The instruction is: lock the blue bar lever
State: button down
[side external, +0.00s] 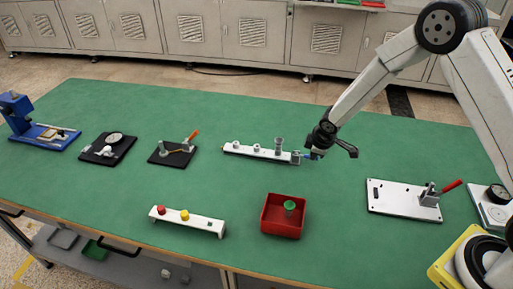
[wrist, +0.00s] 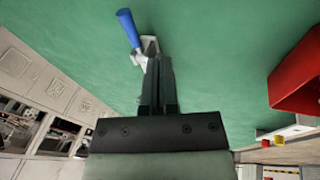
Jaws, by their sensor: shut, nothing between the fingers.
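The blue bar lever (wrist: 128,28) shows in the wrist view with its blue handle pointing up and left from a silver metal mount (wrist: 147,48). In the side external view, only a little blue of the lever (side external: 311,155) shows, at the right end of a white bar (side external: 240,150). My gripper (side external: 314,151) is low over that end and hides part of the lever. In the wrist view, my gripper (wrist: 156,62) has its two dark fingers together, with nothing between them. The tips overlap the silver mount in the picture; I cannot tell whether they touch it.
A red bin (side external: 282,216) with a green-topped part stands in front; it shows at right in the wrist view (wrist: 300,80). A white plate (side external: 390,198) with a red-handled clamp lies right. A white rail (side external: 190,222) with knobs is front left. Green table between is clear.

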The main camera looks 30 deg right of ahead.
jog(key=s+d+r, duration=0.3)
jog(key=s+r, duration=0.2)
jog(key=s, duration=0.2)
jog(key=shift+d+r, duration=0.15)
jog(key=shift+r, duration=0.2)
jog(key=shift+s, duration=0.1)
jog(key=shift+s, duration=0.1)
jog(key=s+a+r+m, duration=0.3)
jog(key=s+m, duration=0.1)
jog(key=s, duration=0.3)
jog(key=s+a+r+m+g+y, duration=0.1)
jog(key=s+a+r+m, duration=0.2)
jog(key=s, duration=0.4)
jog(key=shift+s+a+r+m, duration=0.15)
jog(key=shift+a+r+m, duration=0.05)
jog(key=shift+r+m, duration=0.65)
